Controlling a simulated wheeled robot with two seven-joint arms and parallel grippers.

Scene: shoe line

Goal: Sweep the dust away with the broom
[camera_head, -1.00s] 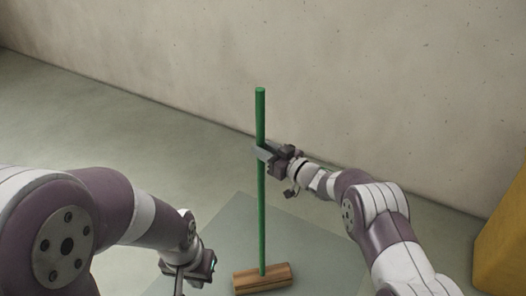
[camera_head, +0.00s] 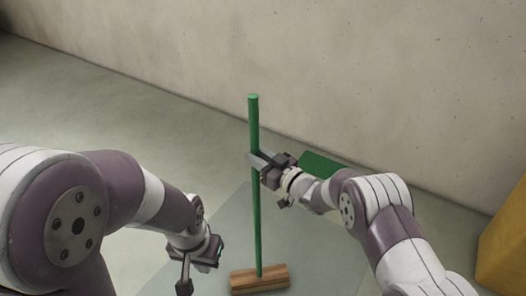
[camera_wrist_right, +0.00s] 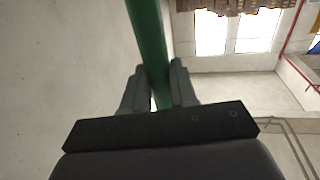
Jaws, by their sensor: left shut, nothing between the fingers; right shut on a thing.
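The broom has a long green handle (camera_head: 257,225) and a wooden block head (camera_head: 259,279) resting at floor level, low in the head view. It stands nearly upright, its top leaning slightly left. My right gripper (camera_head: 259,162) is shut on the upper handle. The handle (camera_wrist_right: 148,35) also shows between the fingers in the right wrist view. My left gripper (camera_head: 186,274) is shut and empty, left of the broom head and apart from it. I cannot make out any dust; the lower picture edge cuts off the floor in front of the head.
A paler square area (camera_head: 215,240) lies on the floor around the broom head. A flat green patch (camera_head: 322,165) shows behind my right wrist, partly hidden. A concrete wall (camera_head: 370,80) runs along the back. A yellow object (camera_head: 505,245) stands at the right edge. Floor at left is clear.

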